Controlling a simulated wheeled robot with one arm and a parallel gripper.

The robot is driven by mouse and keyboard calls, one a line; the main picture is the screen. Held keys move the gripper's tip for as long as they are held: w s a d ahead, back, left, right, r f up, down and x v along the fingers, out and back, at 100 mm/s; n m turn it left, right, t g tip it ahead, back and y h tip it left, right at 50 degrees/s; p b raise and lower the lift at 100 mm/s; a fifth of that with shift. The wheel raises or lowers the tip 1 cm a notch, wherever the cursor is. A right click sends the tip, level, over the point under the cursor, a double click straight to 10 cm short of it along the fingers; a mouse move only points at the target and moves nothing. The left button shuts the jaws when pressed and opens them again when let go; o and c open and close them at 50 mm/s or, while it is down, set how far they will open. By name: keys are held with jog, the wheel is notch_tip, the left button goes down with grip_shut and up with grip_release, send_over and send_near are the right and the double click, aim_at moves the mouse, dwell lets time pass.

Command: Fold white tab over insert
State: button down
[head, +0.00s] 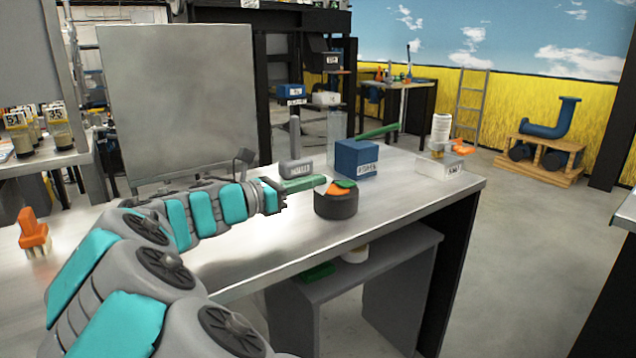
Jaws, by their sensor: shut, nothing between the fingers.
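A dark round holder (336,204) stands near the front edge of the metal bench. An orange insert (338,190) shows in its top, with a green piece (346,183) at the upper right. A small white tab (321,188) stands up at the holder's left rim; it is not lying across the orange part. My gripper (284,199) is just left of the holder, shut and empty, and seems apart from it. My wrist hides part of the bench behind the gripper.
A green bar (304,183) lies behind my gripper, by a grey labelled block (296,168). A blue box (356,159) stands behind the holder, with a green rod (378,132) above it. The bench's right front is clear.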

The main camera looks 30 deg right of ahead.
aim_at(331, 190)
jog(key=shift+d, duration=1.6)
jog(key=shift+w+d, duration=0.1)
jog(key=shift+d, duration=0.25)
jog(key=shift+d, duration=0.35)
jog(key=shift+d, duration=0.25)
